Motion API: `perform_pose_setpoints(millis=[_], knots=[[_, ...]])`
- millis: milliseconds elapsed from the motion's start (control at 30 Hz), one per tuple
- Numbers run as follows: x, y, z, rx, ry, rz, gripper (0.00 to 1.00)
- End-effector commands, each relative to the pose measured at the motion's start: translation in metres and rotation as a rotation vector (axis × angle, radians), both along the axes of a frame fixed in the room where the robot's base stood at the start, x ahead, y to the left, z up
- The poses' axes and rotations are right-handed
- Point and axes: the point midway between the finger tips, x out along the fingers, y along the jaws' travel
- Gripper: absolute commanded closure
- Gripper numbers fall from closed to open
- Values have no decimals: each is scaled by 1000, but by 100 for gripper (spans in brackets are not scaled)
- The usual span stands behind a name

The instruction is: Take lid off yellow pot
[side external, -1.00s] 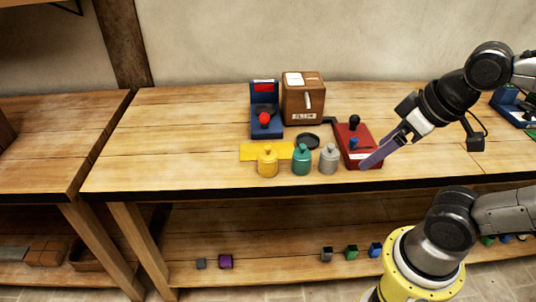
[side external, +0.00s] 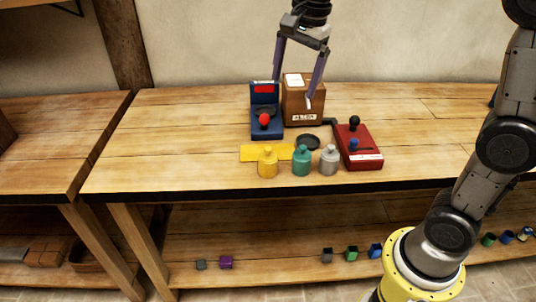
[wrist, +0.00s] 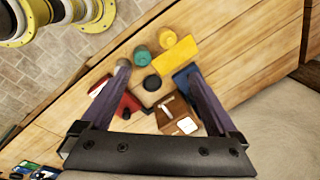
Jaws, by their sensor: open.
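The yellow pot (side external: 268,162) stands near the front edge of the table with its small knobbed lid (side external: 267,148) on top. It also shows in the wrist view (wrist: 168,38). A yellow mat (side external: 252,152) lies just behind it. My gripper (side external: 294,92) is open and empty, with its purple fingers pointing down above the back of the table, near the wooden box. The pot is apart from the gripper, nearer the table's front. In the wrist view the open fingers (wrist: 158,72) spread on both sides of the objects.
A green pot (side external: 302,162) and a grey pot (side external: 329,160) stand to its right. Behind are a blue device (side external: 266,122), a wooden box (side external: 304,106) and a black disc (side external: 307,142). A red device (side external: 358,147) is at right. The table's left is clear.

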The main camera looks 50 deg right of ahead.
Motion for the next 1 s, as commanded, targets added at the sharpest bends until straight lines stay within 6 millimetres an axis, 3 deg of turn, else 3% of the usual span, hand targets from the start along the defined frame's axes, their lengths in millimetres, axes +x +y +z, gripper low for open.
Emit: perform_pose_setpoints(millis=[33, 100, 300, 567, 800, 1000], knots=[[20, -1, -13, 6, 36, -36, 5], [40, -1, -28, 10, 74, -62, 5], [71, -3, -72, 9, 157, -64, 5], [73, -3, -104, 8, 195, -63, 5], [72, -3, -150, 7, 195, -62, 5], [72, -3, -170, 8, 192, -62, 5]])
